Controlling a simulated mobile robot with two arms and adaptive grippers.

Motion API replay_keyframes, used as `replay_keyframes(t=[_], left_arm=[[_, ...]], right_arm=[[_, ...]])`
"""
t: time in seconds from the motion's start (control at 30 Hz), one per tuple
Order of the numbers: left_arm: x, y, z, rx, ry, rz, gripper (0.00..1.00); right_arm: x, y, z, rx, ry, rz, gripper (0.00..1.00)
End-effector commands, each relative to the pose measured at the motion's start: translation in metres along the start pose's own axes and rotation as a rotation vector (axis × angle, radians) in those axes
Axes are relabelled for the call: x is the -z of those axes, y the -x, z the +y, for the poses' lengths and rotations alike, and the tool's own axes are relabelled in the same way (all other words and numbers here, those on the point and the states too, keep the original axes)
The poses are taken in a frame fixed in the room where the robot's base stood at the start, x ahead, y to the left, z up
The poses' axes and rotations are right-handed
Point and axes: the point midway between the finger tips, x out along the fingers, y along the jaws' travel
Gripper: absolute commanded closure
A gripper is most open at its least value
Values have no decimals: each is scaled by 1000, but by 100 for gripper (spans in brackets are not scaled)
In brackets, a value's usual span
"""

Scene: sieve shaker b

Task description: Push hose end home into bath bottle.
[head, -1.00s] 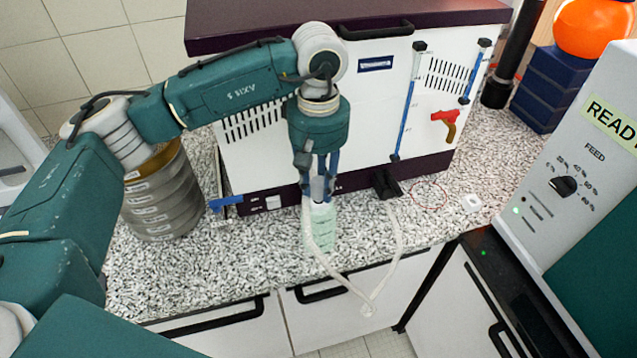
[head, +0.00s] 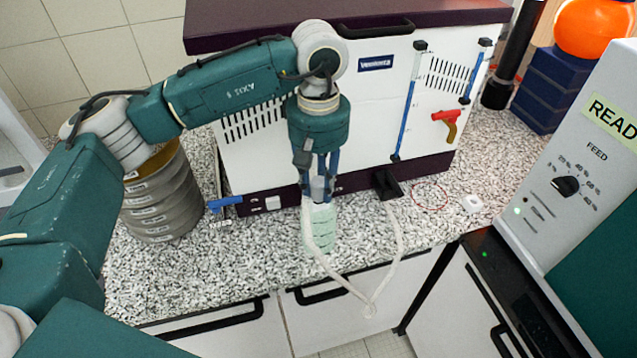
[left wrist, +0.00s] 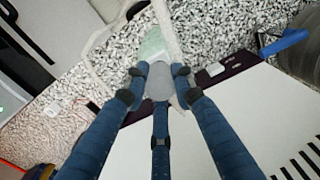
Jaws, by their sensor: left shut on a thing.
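The bath bottle (head: 320,232) is pale green and translucent and stands on the speckled counter in front of the white machine. My left gripper (head: 318,190) points down right above it, its fingers shut on a pale grey hose end (left wrist: 159,80). The hose end is at the bottle's mouth; how deep it sits in the neck is hidden by the fingers. The bottle also shows beyond the fingertips in the left wrist view (left wrist: 152,47). The whitish hose (head: 372,300) loops down over the counter's front edge and back up to a black block (head: 386,185) on the machine. My right gripper is not in view.
The white machine (head: 290,165) with a dark top stands close behind the bottle. A stack of metal sieves (head: 162,205) is at left, with a blue-handled tool (head: 226,202) beside it. A grey control unit (head: 585,170) stands at right. The counter's front edge is close.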

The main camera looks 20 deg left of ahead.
Motion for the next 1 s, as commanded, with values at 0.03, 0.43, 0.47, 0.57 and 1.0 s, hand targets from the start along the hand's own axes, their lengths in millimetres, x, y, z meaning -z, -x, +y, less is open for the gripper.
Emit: replay_keyframes(t=[0.03, 0.43, 0.47, 0.57, 1.0], left_arm=[[0, 0, 0, 0, 0, 0, 100], [0, -1, 0, 0, 0, 1, 100], [0, -1, 0, 0, 0, 1, 100], [0, -1, 0, 0, 0, 1, 100], [0, -1, 0, 0, 0, 0, 100]], right_arm=[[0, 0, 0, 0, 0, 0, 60], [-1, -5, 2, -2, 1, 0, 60], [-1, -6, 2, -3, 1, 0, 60], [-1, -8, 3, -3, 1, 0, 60], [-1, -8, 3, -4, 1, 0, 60]])
